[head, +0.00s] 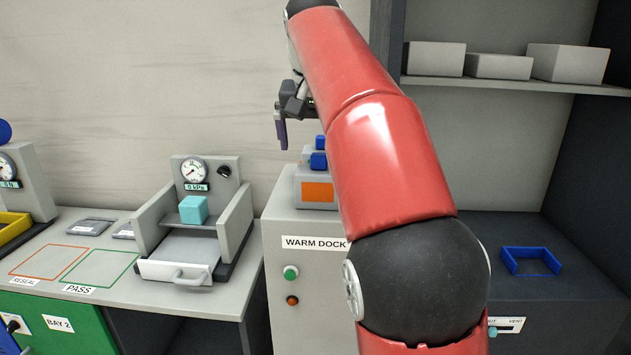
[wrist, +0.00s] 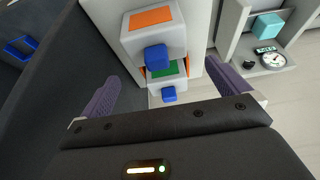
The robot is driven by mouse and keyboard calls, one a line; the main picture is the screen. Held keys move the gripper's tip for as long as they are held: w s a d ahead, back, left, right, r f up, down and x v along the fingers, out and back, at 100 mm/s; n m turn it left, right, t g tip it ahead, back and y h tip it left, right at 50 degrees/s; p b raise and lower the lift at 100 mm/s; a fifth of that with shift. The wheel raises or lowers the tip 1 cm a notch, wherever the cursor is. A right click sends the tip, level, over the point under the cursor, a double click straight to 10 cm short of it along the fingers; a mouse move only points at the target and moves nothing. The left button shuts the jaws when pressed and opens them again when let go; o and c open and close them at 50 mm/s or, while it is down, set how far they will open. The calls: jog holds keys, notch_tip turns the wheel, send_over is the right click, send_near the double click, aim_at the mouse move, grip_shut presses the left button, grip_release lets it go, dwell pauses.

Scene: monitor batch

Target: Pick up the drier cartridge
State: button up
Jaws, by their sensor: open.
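Two grey blocks with blue knobs, which look like cartridges, sit at the warm dock (head: 318,290). One has an orange panel on top (wrist: 152,36) and shows a blue knob on its side; the other (wrist: 166,76) has a green panel and a blue knob. In the head view a grey block with an orange front (head: 317,191) shows on the dock, partly hidden behind my red arm. I cannot tell which one is the drier cartridge. My gripper (wrist: 162,88) is open and empty, its purple fingers apart on either side of the green-panelled block. It also shows in the head view (head: 281,128), above and left of the dock.
A gauge station (head: 236,218) with a cyan block (head: 194,209) stands left of the dock. The bench has an orange and a green outlined area (head: 100,268). A blue frame (head: 531,261) lies on the dark surface at right, below a shelf with grey boxes (head: 500,66).

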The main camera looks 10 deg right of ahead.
aim_at(319, 166)
jog(key=x, duration=0.2)
jog(key=b+x, duration=0.1)
jog(key=x, duration=0.1)
jog(key=b+x, duration=0.1)
jog(key=x, duration=0.1)
jog(key=shift+s+f, duration=0.1)
jog(key=shift+s, duration=0.3)
jog(key=shift+w+f, duration=0.2)
jog(key=shift+f, duration=0.2)
jog(key=shift+d, duration=0.1)
jog(key=c, duration=1)
jog(key=shift+r, duration=0.1)
jog(key=shift+c, duration=0.2)
